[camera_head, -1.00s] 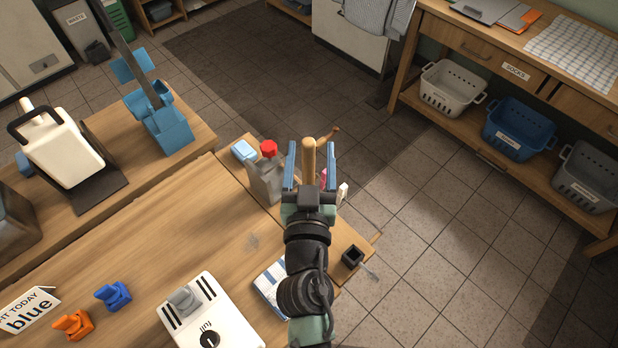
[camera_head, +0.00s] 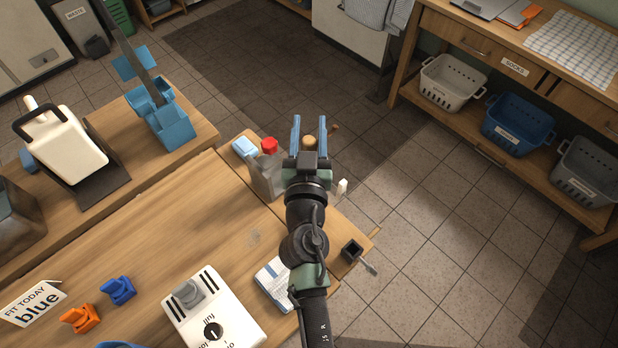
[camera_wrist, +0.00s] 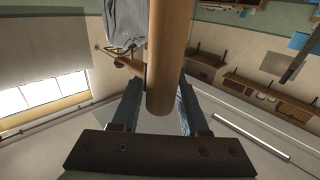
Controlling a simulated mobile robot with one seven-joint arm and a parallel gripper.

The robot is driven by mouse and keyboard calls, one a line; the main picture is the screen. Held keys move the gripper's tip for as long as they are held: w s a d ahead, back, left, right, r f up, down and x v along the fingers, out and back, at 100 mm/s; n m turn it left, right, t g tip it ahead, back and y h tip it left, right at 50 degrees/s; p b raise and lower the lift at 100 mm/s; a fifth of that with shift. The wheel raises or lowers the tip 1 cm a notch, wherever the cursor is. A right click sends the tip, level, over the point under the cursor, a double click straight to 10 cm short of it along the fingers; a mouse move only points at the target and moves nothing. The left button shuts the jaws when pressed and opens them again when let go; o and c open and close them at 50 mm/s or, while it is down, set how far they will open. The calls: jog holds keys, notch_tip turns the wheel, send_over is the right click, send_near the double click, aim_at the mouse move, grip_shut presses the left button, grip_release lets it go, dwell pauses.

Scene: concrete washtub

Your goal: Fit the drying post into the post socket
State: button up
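The drying post (camera_head: 309,142) is a round wooden rod with a small side peg. In the head view its top end shows between my gripper's blue fingers (camera_head: 309,132). In the wrist view the post (camera_wrist: 166,60) runs up through the middle, its rounded near end in front of the palm. The fingers (camera_wrist: 164,98) lie close against both its sides and look shut on it; the contact itself is partly hidden. A small dark block with a square hole (camera_head: 352,250), apparently the post socket, sits at the table's right edge, below and right of my gripper, with a light lever beside it.
A folded cloth (camera_head: 272,283) and white dial box (camera_head: 213,312) lie nearer. Tiled floor is open to the right.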

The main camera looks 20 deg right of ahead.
grip_shut()
dwell(1.1)
